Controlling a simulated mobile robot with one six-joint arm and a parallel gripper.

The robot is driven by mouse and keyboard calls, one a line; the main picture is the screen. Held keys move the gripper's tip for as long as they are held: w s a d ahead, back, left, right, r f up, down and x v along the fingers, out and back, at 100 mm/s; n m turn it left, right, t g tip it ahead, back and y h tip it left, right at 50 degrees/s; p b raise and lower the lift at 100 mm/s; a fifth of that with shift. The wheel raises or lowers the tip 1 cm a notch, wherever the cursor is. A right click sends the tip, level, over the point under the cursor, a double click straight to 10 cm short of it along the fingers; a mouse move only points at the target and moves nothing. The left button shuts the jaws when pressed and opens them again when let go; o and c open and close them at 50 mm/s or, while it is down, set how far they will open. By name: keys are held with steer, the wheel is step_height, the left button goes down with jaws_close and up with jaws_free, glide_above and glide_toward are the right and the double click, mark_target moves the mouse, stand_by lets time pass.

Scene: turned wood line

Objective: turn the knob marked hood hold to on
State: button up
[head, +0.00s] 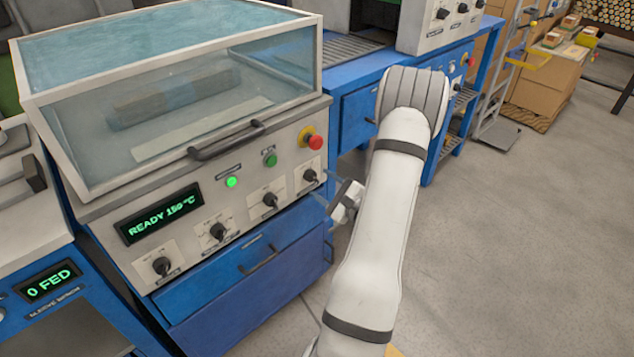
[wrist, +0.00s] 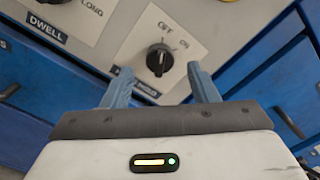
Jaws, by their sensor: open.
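A black knob (wrist: 159,58) sits on a light plate with OFF and ON lettering in the wrist view. Its grip lies nearly upright in that view, roughly in line with OFF; which end is the pointer is hard to tell. The label below it is partly hidden by my left finger. In the head view this is the rightmost knob (head: 309,175) on the sloped panel. My gripper (wrist: 157,73) is open and empty, its fingers spread on either side of the knob and apart from it. In the head view my gripper (head: 335,197) is just right of the knob.
The DWELL plate (wrist: 68,18) is beside it at left. A red stop button (head: 316,142) sits above the knob. The panel also has a display (head: 160,212) reading READY 150 °C and a lit green lamp (head: 232,182). The glass hood (head: 165,95) is down.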

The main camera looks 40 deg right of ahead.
mark_target(315, 179)
steer(key=shift+w+a, duration=0.15)
steer(key=shift+w, duration=1.45)
steer(key=shift+c, duration=0.2)
steer(key=c, duration=0.9)
